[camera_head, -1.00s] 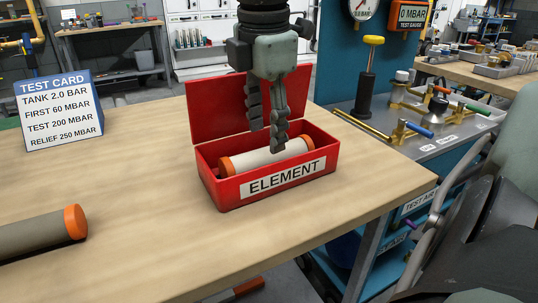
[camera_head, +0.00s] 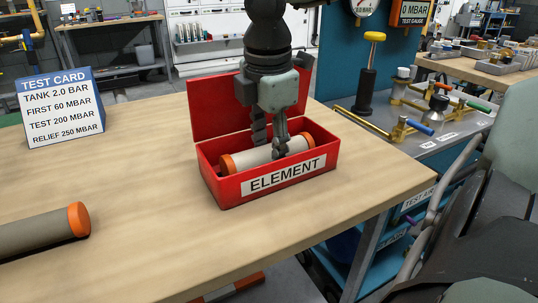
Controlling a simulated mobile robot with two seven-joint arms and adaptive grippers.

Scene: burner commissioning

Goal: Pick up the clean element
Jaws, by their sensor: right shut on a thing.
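The clean element (camera_head: 254,157) is a pale cylinder with orange end caps. It lies in the open red box (camera_head: 224,190) labelled ELEMENT, on the wooden table. My right gripper (camera_head: 270,148) reaches down into the box from above, its fingers on either side of the element's middle and shut on it. The far finger and the element's underside are partly hidden. A second, greyer cylinder (camera_head: 38,233) with an orange cap lies on the table at the left edge. My left gripper is not in view.
A test card (camera_head: 60,107) stands at the back left of the table. The box's raised lid (camera_head: 215,105) stands behind the gripper. At the right is a blue bench with brass valves (camera_head: 405,130) and a yellow-handled pump (camera_head: 369,75). The table's middle front is clear.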

